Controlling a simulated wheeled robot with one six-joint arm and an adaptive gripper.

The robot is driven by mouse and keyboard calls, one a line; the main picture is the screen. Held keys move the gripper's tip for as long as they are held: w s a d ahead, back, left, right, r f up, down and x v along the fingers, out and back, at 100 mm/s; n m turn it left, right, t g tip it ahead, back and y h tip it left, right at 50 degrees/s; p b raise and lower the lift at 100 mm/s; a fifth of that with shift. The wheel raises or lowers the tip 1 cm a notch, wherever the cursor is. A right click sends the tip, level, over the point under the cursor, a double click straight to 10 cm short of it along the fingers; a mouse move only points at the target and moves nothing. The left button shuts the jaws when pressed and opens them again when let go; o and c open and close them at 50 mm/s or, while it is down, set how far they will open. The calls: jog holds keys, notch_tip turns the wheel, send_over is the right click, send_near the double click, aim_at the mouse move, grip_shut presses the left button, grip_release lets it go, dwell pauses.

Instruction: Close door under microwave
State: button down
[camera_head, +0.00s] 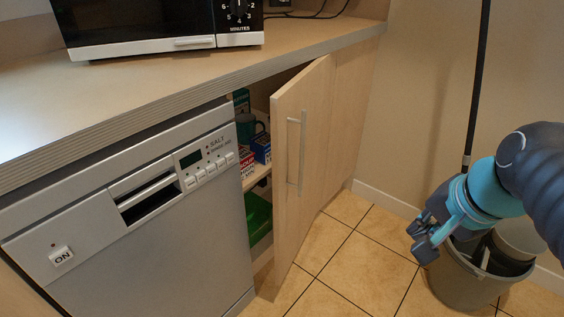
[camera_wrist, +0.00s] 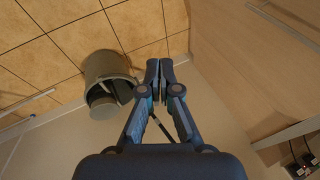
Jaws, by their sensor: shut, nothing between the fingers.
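The light wood cabinet door (camera_head: 310,150) stands ajar under the counter, to the right of the dishwasher. It has a slim vertical bar handle (camera_head: 296,150) on its outer face. The microwave (camera_head: 155,25) sits on the counter above, to the left. My gripper (camera_head: 418,243) is shut and empty, to the right of the door and apart from it, in front of a bucket. In the wrist view, the shut fingertips (camera_wrist: 159,65) point away over the floor. A wood panel with a bar handle (camera_wrist: 284,25), seemingly the door, fills the upper right there.
A grey bucket (camera_head: 462,284) stands on the tiles by the wall, with a dark pole (camera_head: 478,90) behind it. The dishwasher (camera_head: 140,215) is left of the opening. Items such as a green tray (camera_head: 259,218) are inside the cabinet. Tiled floor (camera_head: 350,262) between door and bucket is clear.

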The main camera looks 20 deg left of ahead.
jog(key=w+a+r+m+g+y+b, duration=0.2)
jog(key=w+a+m+y+b, duration=0.1)
jog(key=w+a+m, duration=0.45)
jog(key=m+g+y+b, duration=0.1)
jog(key=m+y+b, duration=0.2)
jog(key=m, duration=0.3)
send_near(281, 162)
jog(key=x, duration=0.3)
jog(key=d+x, duration=0.1)
jog(key=x, duration=0.1)
jog(key=shift+a+f, duration=0.1)
jog(key=shift+f, duration=0.35)
jog(key=shift+w+a, duration=0.15)
jog(key=shift+a, duration=0.55)
